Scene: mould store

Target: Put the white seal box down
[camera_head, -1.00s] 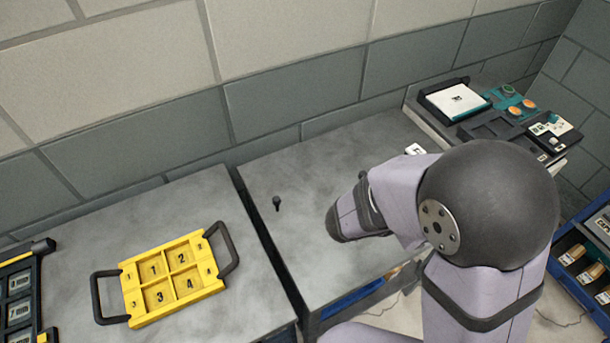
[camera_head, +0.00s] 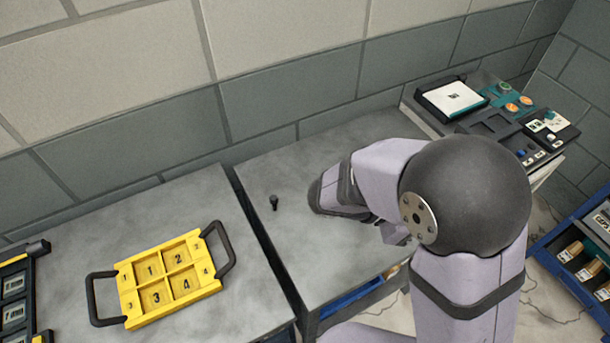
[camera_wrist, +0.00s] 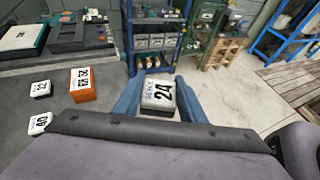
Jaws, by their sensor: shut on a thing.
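A white box with a dark lower part and a black "24" on its lid (camera_wrist: 158,94) sits between the two blue fingers of my gripper (camera_wrist: 159,98) in the wrist view. The gripper is shut on it. I take it to be the white seal box. Whether its underside touches anything is hidden. In the head view my own arm hides the gripper and the box.
An orange box (camera_wrist: 82,84), a small white-topped box marked 32 (camera_wrist: 41,89) and one marked 40 (camera_wrist: 40,123) stand on the grey bench (camera_head: 285,245). A dark peg (camera_head: 274,202) stands there too. A yellow numbered tray (camera_head: 143,318) lies on the left bench.

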